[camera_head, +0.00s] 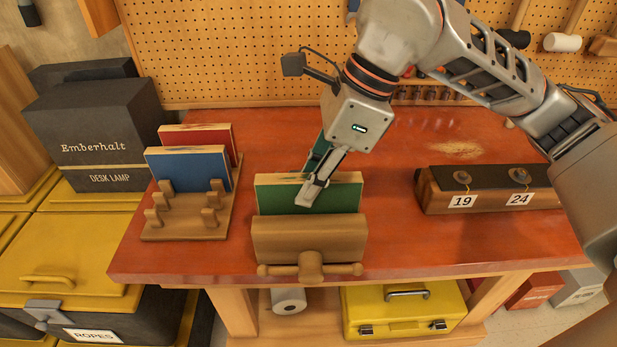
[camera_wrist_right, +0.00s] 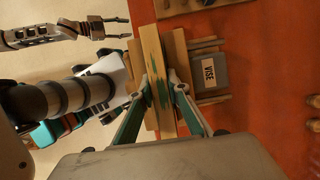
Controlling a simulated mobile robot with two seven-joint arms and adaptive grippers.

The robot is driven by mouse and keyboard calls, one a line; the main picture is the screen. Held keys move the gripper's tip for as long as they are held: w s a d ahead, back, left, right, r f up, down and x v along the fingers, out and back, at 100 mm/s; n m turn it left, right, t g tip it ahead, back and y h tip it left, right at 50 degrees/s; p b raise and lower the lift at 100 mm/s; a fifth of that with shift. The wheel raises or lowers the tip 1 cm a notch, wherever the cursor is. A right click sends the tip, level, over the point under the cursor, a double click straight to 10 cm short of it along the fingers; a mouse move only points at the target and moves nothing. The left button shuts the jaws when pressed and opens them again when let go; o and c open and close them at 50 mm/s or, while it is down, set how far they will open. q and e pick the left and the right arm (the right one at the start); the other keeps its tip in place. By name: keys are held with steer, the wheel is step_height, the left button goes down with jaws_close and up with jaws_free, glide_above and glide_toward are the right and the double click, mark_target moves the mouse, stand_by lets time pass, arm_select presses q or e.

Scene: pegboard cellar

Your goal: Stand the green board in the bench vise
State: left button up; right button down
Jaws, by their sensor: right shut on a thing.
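The green board (camera_head: 280,199) stands upright behind the wooden front jaw of the bench vise (camera_head: 310,238). In the right wrist view the board's pale, green-stained top edge (camera_wrist_right: 160,62) runs between the two wooden jaws of the vise (camera_wrist_right: 138,65). Its lower edge is hidden, so I cannot tell how deep it sits. My right gripper (camera_head: 318,178) is shut on the board's top, one finger on each face; its fingers also show in the wrist view (camera_wrist_right: 161,92). My left gripper (camera_wrist_right: 118,28) is empty and open, away from the vise.
A wooden rack (camera_head: 190,228) at the left of the red bench (camera_head: 400,240) holds a blue board (camera_head: 190,169) and a red board (camera_head: 222,141). Bench between is clear.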

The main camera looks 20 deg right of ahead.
steer(key=c, duration=1.8)
jaws_free()
steer(key=shift+c, duration=0.2)
steer(key=shift+r+p, duration=1.4)
steer(key=shift+r, duration=0.85)
steer(key=shift+r+p, duration=1.65)
steer(key=shift+r, duration=1.05)
